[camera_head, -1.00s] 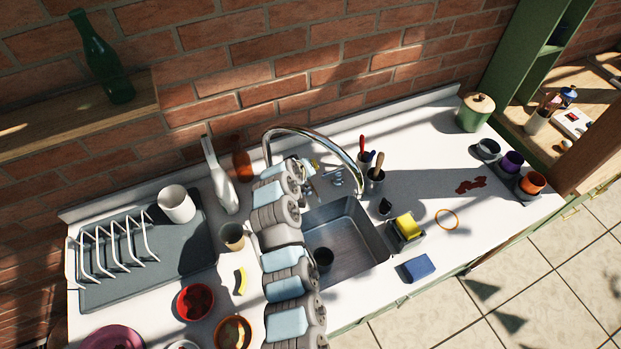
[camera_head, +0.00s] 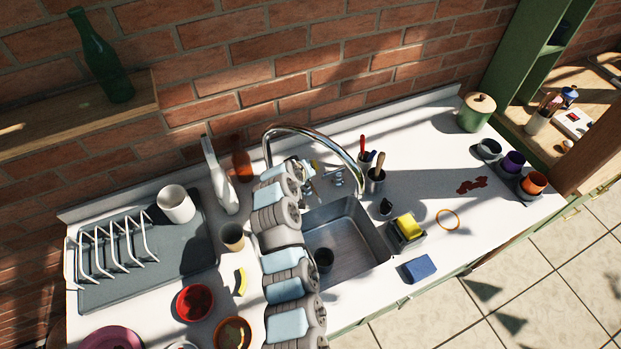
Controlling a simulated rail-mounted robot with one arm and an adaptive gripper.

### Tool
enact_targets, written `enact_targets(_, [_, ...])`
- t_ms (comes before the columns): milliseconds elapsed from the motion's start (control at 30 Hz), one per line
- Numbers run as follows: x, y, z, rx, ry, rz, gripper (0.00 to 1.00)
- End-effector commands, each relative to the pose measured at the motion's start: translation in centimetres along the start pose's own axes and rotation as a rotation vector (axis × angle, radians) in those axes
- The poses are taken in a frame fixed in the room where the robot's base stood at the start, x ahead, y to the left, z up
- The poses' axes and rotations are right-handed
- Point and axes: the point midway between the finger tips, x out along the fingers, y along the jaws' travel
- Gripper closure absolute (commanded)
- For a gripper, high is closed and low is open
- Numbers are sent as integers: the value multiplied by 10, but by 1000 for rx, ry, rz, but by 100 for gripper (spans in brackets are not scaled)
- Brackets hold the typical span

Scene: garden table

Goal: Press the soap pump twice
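I cannot pick out the soap pump with certainty. A small amber bottle (camera_head: 242,165) stands at the back of the counter, left of the tap, with its top hard to make out. A tall white bottle (camera_head: 221,180) with a narrow neck stands just left of it. My arm reaches up from the bottom of the picture, over the left side of the sink. My gripper (camera_head: 308,178) is at its far end, below the tap's arch and right of the amber bottle. It is small and partly hidden by the arm, so its fingers cannot be read.
The arched metal tap (camera_head: 318,137) stands close to my gripper. The sink (camera_head: 350,240) lies right of my arm. A utensil cup (camera_head: 375,182), a sponge holder (camera_head: 405,236) and a blue sponge (camera_head: 418,268) are right. A beige cup (camera_head: 232,237) and dish rack (camera_head: 180,265) are left.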

Motion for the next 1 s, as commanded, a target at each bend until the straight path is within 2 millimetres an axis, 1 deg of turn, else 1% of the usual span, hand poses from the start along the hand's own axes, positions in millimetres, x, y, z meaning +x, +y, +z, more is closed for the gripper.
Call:
enact_targets(33, [4, -3, 7, -2, -14, -4, 100])
enact_targets(1000, [11, -9, 17, -3, -25, -8, 100])
